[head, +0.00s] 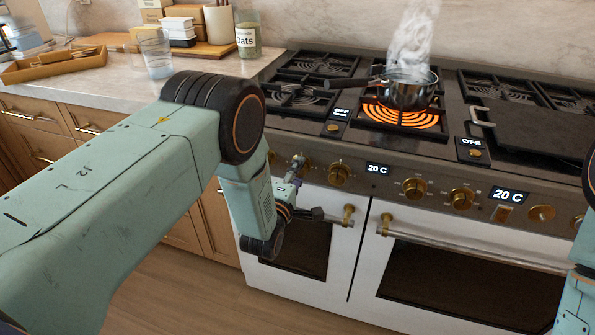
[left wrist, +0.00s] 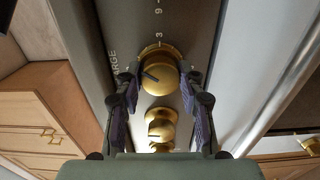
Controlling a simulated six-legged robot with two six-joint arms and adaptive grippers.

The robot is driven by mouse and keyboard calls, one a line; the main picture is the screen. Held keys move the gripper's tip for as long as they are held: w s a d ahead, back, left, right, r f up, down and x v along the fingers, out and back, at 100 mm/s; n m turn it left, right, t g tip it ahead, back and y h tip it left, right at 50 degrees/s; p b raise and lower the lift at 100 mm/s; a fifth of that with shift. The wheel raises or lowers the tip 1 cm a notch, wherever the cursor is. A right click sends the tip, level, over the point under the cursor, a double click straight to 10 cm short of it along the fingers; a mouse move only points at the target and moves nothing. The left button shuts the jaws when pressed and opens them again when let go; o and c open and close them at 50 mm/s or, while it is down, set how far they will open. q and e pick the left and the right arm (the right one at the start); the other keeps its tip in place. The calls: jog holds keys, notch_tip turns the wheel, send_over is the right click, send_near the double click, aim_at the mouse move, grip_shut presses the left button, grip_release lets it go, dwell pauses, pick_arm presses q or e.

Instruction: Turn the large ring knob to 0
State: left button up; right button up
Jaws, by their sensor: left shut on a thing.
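The large ring knob (head: 299,159) is a brass knob on the stove's front panel, mostly hidden by my gripper in the head view. In the left wrist view the brass knob (left wrist: 160,72) sits between my fingers, with a dark pointer mark on its left part. Part of the word "LARGE" and the numbers 3 and 9 are printed near it; I cannot make out a 0. My left gripper (left wrist: 159,84) is shut on this knob, a finger on each side. My right gripper is out of view; only part of my right arm shows at the right edge.
A second brass knob (left wrist: 161,128) lies close below in the left wrist view. More knobs (head: 414,187) line the panel. A steaming pot (head: 406,89) stands on a glowing burner (head: 400,116). Oven handles (head: 470,247) jut out below the panel.

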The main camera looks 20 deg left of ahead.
pick_arm(q)
jog(key=n+p, duration=0.1)
jog(key=n, duration=0.5)
jog(key=shift+n, duration=0.3)
dwell(0.4)
jog(key=o, duration=1.2)
jog(key=s, duration=1.2)
jog(key=shift+a, duration=0.2)
